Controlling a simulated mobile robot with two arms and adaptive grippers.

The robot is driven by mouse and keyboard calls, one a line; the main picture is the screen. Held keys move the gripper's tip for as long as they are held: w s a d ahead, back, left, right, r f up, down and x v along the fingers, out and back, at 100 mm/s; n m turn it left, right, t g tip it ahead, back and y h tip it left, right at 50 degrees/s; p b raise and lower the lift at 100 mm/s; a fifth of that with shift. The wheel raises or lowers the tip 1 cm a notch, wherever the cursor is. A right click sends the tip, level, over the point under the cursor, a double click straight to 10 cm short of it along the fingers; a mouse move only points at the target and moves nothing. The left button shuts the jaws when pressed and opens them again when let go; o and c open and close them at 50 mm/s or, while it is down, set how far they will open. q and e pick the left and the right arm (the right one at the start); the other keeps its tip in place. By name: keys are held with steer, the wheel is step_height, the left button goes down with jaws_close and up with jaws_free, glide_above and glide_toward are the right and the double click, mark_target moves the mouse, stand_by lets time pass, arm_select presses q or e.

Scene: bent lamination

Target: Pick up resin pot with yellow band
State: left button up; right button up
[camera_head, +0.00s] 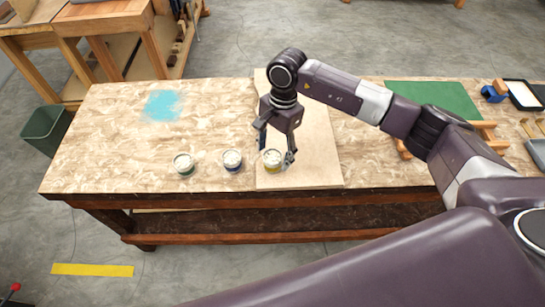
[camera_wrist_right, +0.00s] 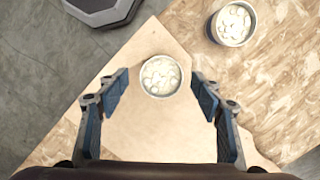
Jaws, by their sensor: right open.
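The resin pot with the yellow band (camera_head: 272,161) stands upright on the light board near the table's front edge, with pale lumpy contents. It also shows in the right wrist view (camera_wrist_right: 161,76), between and just beyond the fingertips. My right gripper (camera_head: 275,152) is open above the pot, with one finger on each side and the pot unheld. In the right wrist view the open fingers (camera_wrist_right: 160,88) hold nothing. A pot with a blue band (camera_head: 232,161) and a pot with a green band (camera_head: 184,164) stand to the left. My left gripper is not in view.
The chipboard table (camera_head: 110,140) has a blue paint patch (camera_head: 163,105). The light board (camera_head: 318,150) lies under the yellow-banded pot. A green mat (camera_head: 435,97), a tray (camera_head: 524,95) and wooden pieces lie at the right. The table's left part is mostly clear.

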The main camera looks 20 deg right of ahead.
mark_target(273, 155)
steer(key=shift+a+f+p, duration=0.15)
steer(key=shift+f, duration=0.6)
steer(key=shift+a+f+p, duration=0.15)
steer(key=shift+f, duration=0.6)
steer(key=shift+c, duration=0.3)
steer(key=c, duration=1.2)
